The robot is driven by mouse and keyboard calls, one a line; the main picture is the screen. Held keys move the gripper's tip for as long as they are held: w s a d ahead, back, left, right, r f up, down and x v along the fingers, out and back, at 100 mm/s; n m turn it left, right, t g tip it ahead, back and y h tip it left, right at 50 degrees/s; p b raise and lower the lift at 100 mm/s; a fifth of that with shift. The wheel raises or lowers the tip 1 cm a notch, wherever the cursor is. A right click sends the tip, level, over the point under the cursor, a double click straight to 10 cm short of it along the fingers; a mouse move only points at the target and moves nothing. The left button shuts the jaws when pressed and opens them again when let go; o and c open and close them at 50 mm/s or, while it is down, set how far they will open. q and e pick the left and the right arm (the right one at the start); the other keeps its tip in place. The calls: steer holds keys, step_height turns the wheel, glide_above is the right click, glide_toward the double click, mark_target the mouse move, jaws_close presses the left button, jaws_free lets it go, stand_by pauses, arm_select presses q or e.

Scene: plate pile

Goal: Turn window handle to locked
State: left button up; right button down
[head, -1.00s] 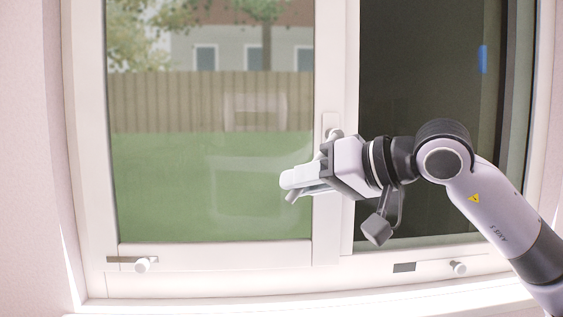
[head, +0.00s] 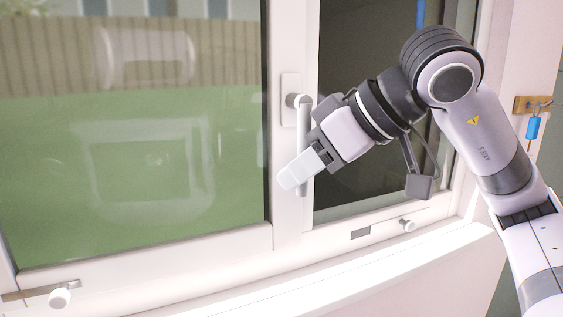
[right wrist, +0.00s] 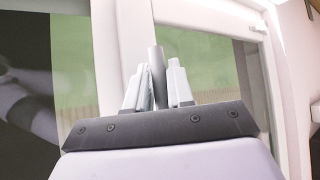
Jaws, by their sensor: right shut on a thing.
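The window handle (head: 303,118) is a light lever on an upright plate (head: 289,88) on the window's middle frame. Its lever hangs nearly straight down; my right gripper covers part of it, and its lower end shows beneath the fingers. My right gripper (head: 301,172) is shut on the lever, reaching in from the right. In the right wrist view, the lever shows as a grey bar (right wrist: 157,62) between the two fingers (right wrist: 160,88). My left gripper is in neither view now.
A large glass pane (head: 130,170) fills the left, with a dark opening or pane (head: 360,60) to the right. Small knobs sit on the lower frame at left (head: 60,298) and right (head: 406,225). A blue tag (head: 532,128) hangs from a wooden hook plate (head: 533,104) at far right.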

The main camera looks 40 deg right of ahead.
stand_by(0.5)
steer(key=c, duration=1.1)
jaws_free()
steer(key=shift+d, duration=0.1)
